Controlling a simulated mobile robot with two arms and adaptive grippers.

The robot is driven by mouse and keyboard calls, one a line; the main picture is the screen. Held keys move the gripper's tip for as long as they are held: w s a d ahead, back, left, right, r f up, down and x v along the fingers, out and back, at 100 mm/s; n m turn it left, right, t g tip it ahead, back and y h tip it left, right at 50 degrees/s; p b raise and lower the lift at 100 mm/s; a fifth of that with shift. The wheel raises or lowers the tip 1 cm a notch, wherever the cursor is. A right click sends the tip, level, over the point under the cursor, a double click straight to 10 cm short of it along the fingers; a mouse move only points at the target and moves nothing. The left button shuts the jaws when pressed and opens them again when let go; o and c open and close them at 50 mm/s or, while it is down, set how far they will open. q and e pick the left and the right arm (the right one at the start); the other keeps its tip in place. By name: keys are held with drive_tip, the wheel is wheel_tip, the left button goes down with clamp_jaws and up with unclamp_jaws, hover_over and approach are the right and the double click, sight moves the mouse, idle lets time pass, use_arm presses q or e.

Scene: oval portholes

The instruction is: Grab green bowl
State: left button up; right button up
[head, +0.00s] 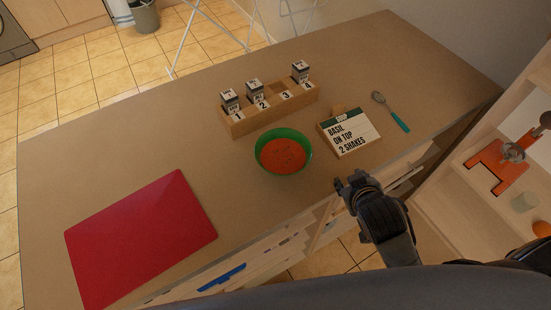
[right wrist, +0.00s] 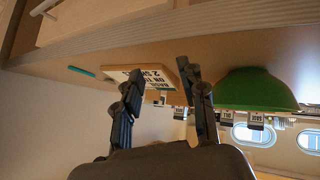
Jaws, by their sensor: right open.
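The green bowl (head: 288,133) stands upright on the brown counter, close to its front edge, with an orange-red filling inside. In the right wrist view the green bowl (right wrist: 255,88) shows at the right, outside the jaws, and the picture is upside down. My right gripper (head: 348,182) is open and empty at the counter's front edge, to the right of the bowl and apart from it. Its two dark fingers (right wrist: 160,78) are spread in the right wrist view. My left gripper is not in view.
A wooden rack (head: 270,118) with numbered slots and three shakers is behind the bowl. A red board (head: 140,238) lies left. The counter (head: 120,150) is otherwise clear.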

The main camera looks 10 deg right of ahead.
drive_tip(key=w+r+n+t, duration=0.4)
drive_tip(key=w+r+t, duration=0.4)
drive_tip(key=w+r, duration=0.5)
drive_tip(key=s+a+r+n+g+y, duration=0.1)
drive_tip(key=a+r+n+y, duration=0.55)
drive_tip(key=n+y, duration=0.3)
drive_tip(key=s+a+r+n+y, duration=0.1)
drive_tip(key=a+r+n+y, duration=0.4)
drive_tip(key=r+n+y, duration=0.4)
drive_tip(key=n+g+h, duration=1.1)
drive_tip(key=n+g, duration=0.2)
approach(308, 144)
drive_tip(key=p+x, duration=0.2)
drive_tip(key=x, duration=0.4)
drive_tip(key=shift+w, duration=0.15)
drive_tip(key=shift+a+f+p, duration=0.1)
drive_tip(key=shift+f+p, duration=0.15)
drive_tip(key=shift+p, duration=0.15)
drive_tip(key=p+x, duration=0.2)
drive_tip(key=x, duration=0.2)
drive_tip(key=shift+a+f, duration=0.15)
drive_tip(key=shift+f, duration=0.25)
clamp_jaws()
